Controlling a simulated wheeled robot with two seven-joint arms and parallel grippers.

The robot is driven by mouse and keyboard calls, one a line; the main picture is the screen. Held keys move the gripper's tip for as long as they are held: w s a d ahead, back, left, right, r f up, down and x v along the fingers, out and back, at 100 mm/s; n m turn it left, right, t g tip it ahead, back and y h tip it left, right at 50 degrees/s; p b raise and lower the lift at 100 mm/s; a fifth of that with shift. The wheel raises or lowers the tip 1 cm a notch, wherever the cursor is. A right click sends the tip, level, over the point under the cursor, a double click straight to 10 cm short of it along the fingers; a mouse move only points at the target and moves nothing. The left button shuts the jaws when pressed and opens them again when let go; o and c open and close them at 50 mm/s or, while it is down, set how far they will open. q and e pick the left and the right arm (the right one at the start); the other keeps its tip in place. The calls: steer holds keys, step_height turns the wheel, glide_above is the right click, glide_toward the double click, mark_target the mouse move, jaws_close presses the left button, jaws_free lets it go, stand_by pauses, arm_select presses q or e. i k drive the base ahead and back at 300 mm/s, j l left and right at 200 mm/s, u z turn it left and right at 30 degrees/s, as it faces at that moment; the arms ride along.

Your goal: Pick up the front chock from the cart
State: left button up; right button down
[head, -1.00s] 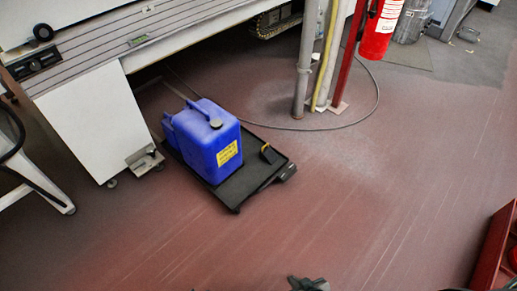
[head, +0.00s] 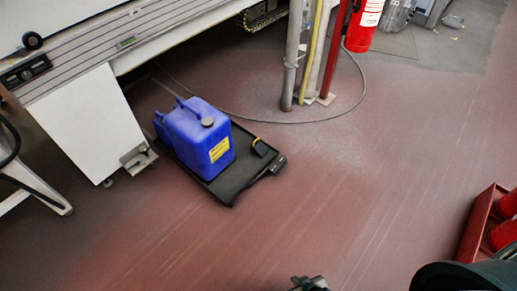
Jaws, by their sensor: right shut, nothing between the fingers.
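The cart (head: 232,187) is a low black platform on the floor, left of the picture's middle. A small black chock (head: 262,149) with a yellow strip stands on its right end, beside a large blue canister (head: 204,140) with a yellow label. The canister may hide other things behind it. My right gripper (head: 310,281) shows only partly at the bottom edge, dark, shut and empty, well apart from the cart and the chock. My left gripper is out of view.
A white machine (head: 95,125) stands behind and left of the cart. A post (head: 290,70), a loose cable on the floor (head: 335,112) and a red extinguisher (head: 364,25) are behind it. A red crate (head: 478,225) with red items stands at right. The floor in front is clear.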

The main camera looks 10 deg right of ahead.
mark_target(260, 150)
steer(key=i+l+u, duration=0.1)
steer(key=i+l, duration=0.15)
steer(key=i+l+u, duration=0.1)
steer(key=i+l, duration=0.2)
steer(key=l, duration=0.15)
steer(key=i+l, duration=0.2)
steer(key=l, duration=0.2)
steer(key=i+l+u, duration=0.15)
steer(key=l, duration=0.25)
steer(key=i+l+u, duration=0.1)
steer(key=i+l, duration=0.25)
steer(key=i+l+u, duration=0.1)
steer(key=l, duration=0.4)
steer(key=i+l+u, duration=0.1)
steer(key=i+l, duration=0.2)
steer(key=l, duration=0.15)
steer(key=i+l+u, duration=0.1)
steer(key=l, duration=0.4)
steer(key=i, duration=0.05)
